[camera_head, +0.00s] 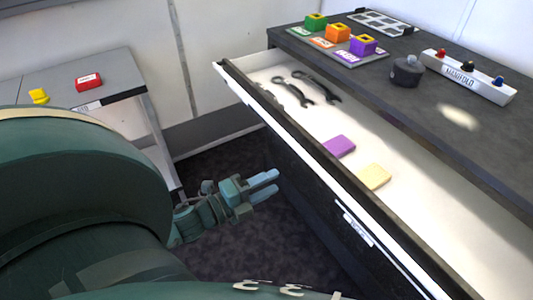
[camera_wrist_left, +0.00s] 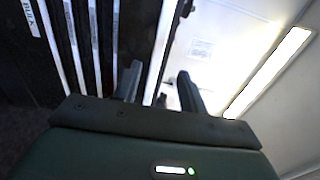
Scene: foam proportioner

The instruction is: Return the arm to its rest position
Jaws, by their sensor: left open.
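My left gripper (camera_head: 264,187) is in the head view, low in the space left of the open drawer (camera_head: 435,215). It is open and holds nothing. Its fingers are apart from the drawer front. In the left wrist view my left gripper (camera_wrist_left: 158,88) shows two dark fingers spread apart with nothing between them. Beyond them are dark drawer fronts with pale edges and a bright wall. My left arm (camera_head: 70,190) fills the lower left of the head view. My right gripper is not in view.
The drawer holds dark wrenches (camera_head: 292,92), a purple block (camera_head: 339,146) and a cream block (camera_head: 374,177). The cabinet top (camera_head: 470,125) carries coloured blocks, a dark round part (camera_head: 407,71) and a white manifold (camera_head: 468,76). A side table (camera_head: 125,88) with a red block (camera_head: 88,82) stands left.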

